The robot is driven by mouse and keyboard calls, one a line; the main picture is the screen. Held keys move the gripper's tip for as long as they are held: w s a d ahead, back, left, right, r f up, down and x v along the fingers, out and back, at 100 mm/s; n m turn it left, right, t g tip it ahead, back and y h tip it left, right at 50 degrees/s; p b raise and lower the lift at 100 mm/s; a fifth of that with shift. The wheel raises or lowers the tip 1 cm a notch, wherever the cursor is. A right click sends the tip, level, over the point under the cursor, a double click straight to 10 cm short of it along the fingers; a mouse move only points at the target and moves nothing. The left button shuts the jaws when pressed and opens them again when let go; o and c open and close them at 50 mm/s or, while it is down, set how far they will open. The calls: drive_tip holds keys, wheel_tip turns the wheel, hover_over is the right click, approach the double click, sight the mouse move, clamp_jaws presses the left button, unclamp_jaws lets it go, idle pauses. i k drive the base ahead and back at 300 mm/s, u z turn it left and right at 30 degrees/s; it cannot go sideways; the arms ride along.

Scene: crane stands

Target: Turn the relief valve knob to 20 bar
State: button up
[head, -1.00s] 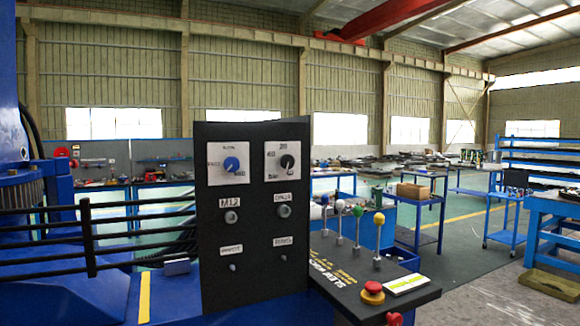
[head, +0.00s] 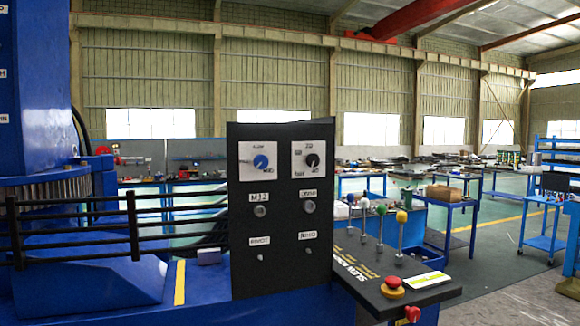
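The black control panel (head: 283,222) stands upright near the middle of the head view. At its top right a black knob (head: 312,160) sits on a white square dial plate (head: 299,173); the scale print is too small to read surely. At its top left a blue knob (head: 261,162) sits on a second white dial plate (head: 245,173). I cannot tell from the labels which knob is the relief valve. My gripper is not in view.
A sloped console right of the panel carries levers with coloured ball tops (head: 380,210) and a red mushroom button (head: 392,282). Black rails (head: 132,225) and a blue machine body (head: 40,90) stand at left. Blue workbenches and open floor lie behind.

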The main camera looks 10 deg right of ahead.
sight(313, 161)
drive_tip(key=u, duration=1)
drive_tip(key=i, duration=0.35)
drive_tip(key=u, duration=0.4)
